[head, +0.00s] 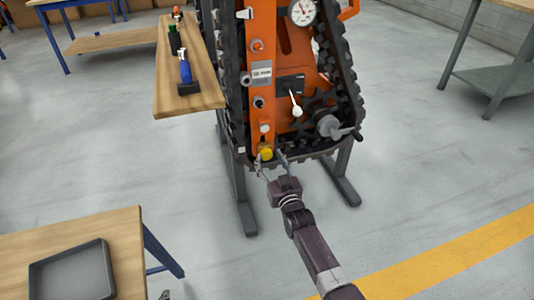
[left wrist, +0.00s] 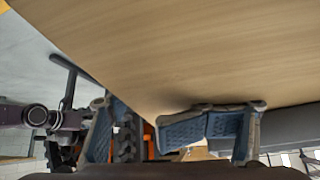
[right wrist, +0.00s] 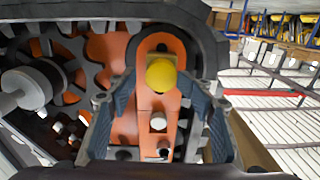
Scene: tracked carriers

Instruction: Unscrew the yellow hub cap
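The yellow hub cap (head: 266,154) sits at the lower end of the orange track carrier (head: 262,90). In the right wrist view the cap (right wrist: 161,73) is round and faces the camera. My right gripper (head: 271,162) is open just in front of it. Its two fingers stand apart, one on each side of the cap in the right wrist view, and no contact is visible. My left gripper (left wrist: 165,128) is open and empty close to a wooden table top (left wrist: 200,50) in the left wrist view.
A dark grey tray (head: 50,275) lies on the wooden table (head: 125,245) at lower left. A wooden shelf (head: 190,100) with a blue-handled tool (head: 185,70) and others stands left of the carrier. A crank handle (head: 335,128) juts out at the right. The floor around is clear.

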